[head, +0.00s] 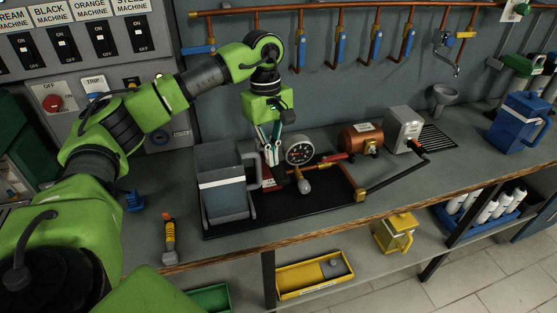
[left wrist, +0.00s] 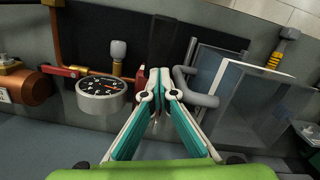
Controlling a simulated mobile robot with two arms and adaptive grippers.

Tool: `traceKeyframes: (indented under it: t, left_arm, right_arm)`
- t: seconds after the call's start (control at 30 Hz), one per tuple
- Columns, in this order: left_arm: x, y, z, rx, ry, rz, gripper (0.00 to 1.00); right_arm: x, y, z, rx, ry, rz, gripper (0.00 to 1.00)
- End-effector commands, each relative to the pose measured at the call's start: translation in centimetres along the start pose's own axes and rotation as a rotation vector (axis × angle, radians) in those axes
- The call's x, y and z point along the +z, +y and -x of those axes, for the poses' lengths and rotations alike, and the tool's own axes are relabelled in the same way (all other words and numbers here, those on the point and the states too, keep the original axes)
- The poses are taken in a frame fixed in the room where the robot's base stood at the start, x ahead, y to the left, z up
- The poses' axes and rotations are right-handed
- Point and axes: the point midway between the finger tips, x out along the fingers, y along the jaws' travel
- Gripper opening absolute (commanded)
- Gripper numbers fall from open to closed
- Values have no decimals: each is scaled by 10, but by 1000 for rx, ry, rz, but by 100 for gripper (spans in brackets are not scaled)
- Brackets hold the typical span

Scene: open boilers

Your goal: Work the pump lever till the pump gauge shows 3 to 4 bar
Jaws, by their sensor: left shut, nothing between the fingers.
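The round pump gauge (head: 299,150), with a black dial, stands above a black tray (head: 300,207); its reading is too small to tell. It also shows in the left wrist view (left wrist: 101,94). My left gripper (head: 271,160) points down between the gauge and a grey jug (head: 222,182), its fingers shut and empty. In the left wrist view the fingertips (left wrist: 159,73) overlap a small red part (left wrist: 142,76) and a dark bar (left wrist: 163,40). I cannot tell whether they touch, or which part is the pump lever. My right gripper is out of view.
A red-handled valve (head: 334,158) and copper tank (head: 362,140) stand right of the gauge. A grey bulb (head: 304,187) is in front. A yellow-handled tool (head: 170,243) lies left of the jug. Blue-handled pipes (head: 343,48) hang on the wall.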

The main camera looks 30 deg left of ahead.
Motion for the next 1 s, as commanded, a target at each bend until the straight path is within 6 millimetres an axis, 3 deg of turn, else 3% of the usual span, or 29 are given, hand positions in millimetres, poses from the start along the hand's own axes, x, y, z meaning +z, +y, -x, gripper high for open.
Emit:
traceKeyframes:
  t: [0.1, 0.47, 0.9, 1.0]
  left_arm:
    - [-8, 0, 3, -2, 1, 1, 0]
    - [-7, 0, 12, 0, 2, -1, 0]
    - [-7, 0, 104, 4, 2, 0, 0]
    - [-7, 0, 113, 2, 3, -1, 0]
  right_arm:
    - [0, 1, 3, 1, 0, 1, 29]
    - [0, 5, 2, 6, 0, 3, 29]
    - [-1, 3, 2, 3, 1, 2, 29]
    - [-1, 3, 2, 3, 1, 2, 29]
